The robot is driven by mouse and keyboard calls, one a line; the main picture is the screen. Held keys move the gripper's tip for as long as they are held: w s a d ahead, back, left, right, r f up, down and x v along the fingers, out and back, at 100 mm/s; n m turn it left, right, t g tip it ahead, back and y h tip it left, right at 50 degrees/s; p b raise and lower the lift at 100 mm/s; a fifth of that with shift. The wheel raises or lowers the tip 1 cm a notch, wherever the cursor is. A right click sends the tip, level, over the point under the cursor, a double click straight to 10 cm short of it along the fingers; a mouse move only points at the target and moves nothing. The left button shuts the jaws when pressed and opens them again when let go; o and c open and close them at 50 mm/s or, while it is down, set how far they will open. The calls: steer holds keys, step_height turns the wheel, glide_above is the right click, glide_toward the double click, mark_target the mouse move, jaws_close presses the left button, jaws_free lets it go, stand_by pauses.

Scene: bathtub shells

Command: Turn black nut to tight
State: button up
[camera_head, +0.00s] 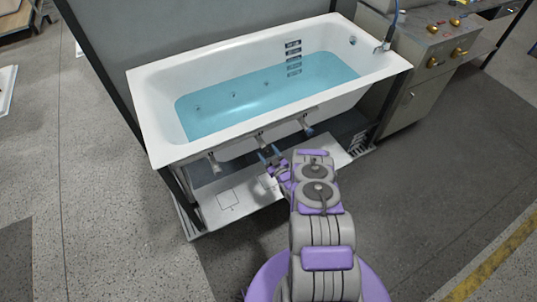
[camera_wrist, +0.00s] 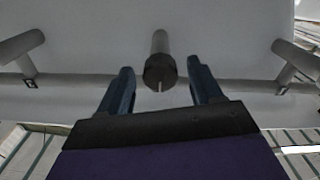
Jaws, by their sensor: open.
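The black nut (camera_wrist: 160,72) sits on the end of a grey rod or pipe (camera_wrist: 159,42) under the tub, in the middle of the wrist view. My gripper (camera_wrist: 161,80) is open, with one blue finger on each side of the nut. Gaps show between the nut and both fingers, and how far the nut lies in depth is hard to tell. In the head view my gripper (camera_head: 268,155) reaches to the front side of the white bathtub (camera_head: 160,105), below its rim. The nut cannot be made out there.
Grey fittings stand left (camera_wrist: 22,46) and right (camera_wrist: 296,60) of the nut, along a horizontal bar (camera_wrist: 75,88). A white base panel (camera_head: 232,197) lies below the tub. A grey control cabinet (camera_head: 425,80) stands at the right. The floor in front is clear.

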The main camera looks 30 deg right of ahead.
steer(key=c, duration=1.1)
steer(key=shift+o, duration=0.2)
